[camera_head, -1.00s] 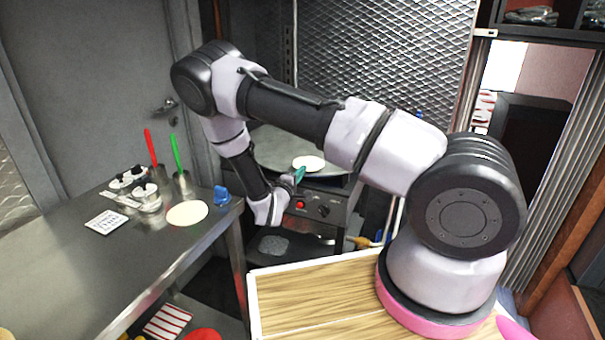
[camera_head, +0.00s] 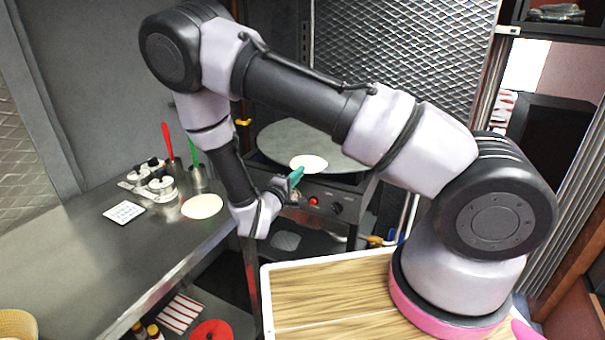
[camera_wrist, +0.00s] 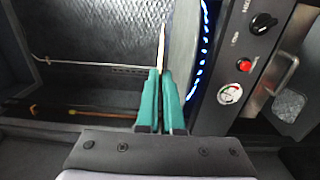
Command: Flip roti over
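My gripper (camera_head: 296,176) has teal fingers, which also show in the wrist view (camera_wrist: 161,75). They are closed on the near edge of a small pale roti (camera_head: 311,161). The roti appears edge-on as a thin tan strip beyond the fingertips in the wrist view (camera_wrist: 161,45). A round grey griddle (camera_head: 275,140) lies behind and below the roti on a dark stove. In the wrist view the griddle's edge (camera_wrist: 183,45) runs roughly parallel to the roti with a gap between, so the roti is clear of the surface. My arm hides part of the griddle.
The stove front has a red button (camera_head: 313,201) and a knob; a ring of blue lights (camera_wrist: 203,50) shows under the griddle. The steel counter (camera_head: 100,245) at left carries a pale disc (camera_head: 203,206), jars, utensil holders and a white card (camera_head: 124,211). A mesh panel stands behind.

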